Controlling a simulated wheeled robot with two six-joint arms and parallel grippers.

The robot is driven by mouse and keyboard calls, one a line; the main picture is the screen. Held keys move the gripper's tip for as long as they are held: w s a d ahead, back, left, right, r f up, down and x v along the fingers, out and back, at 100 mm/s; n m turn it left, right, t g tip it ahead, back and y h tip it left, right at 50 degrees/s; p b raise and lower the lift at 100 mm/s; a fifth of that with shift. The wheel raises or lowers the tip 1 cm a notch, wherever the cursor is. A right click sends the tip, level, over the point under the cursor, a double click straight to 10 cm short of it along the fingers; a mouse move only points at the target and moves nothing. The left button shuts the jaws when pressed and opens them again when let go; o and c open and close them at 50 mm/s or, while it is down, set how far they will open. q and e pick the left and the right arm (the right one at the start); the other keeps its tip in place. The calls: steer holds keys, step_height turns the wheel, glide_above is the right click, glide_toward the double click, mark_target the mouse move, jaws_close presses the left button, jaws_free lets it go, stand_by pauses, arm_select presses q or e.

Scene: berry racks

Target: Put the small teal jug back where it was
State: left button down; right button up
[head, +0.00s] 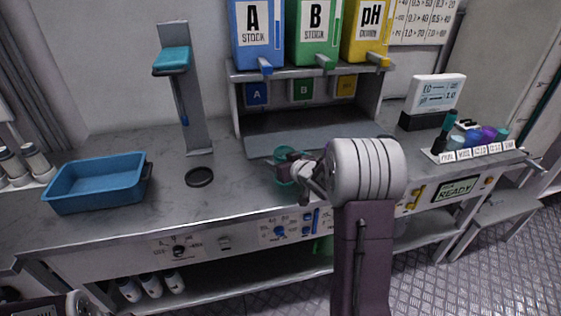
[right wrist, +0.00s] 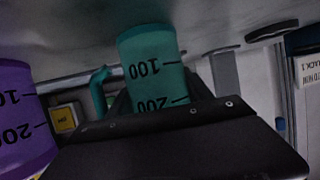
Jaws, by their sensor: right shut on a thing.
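The small teal jug (head: 282,155) is in my right gripper (head: 305,172), over the counter in front of the dispenser stand. In the right wrist view the teal jug (right wrist: 152,62) shows black 100 and 200 marks, upside down in that picture, with its handle to the left. My right gripper's dark body (right wrist: 185,140) fills the lower part there, and the fingers are partly hidden by it and the jug. I cannot tell whether the jug's base touches the counter. My left gripper is not in view.
A blue bin (head: 97,184) and a black ring (head: 199,177) lie on the counter's left. Blue, green and yellow tanks stand at the back. A labelled row of small coloured containers (head: 478,138) is at the right. A purple jug (right wrist: 18,120) shows in the wrist view.

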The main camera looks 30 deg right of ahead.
steer(key=shift+f, duration=0.2)
steer(key=o, duration=1.6)
steer(key=shift+s, duration=0.1)
steer(key=p+v, duration=0.2)
steer(key=v, duration=0.6)
steer(key=shift+r, duration=0.2)
steer(key=shift+s+r, duration=0.1)
steer(key=shift+s, duration=0.3)
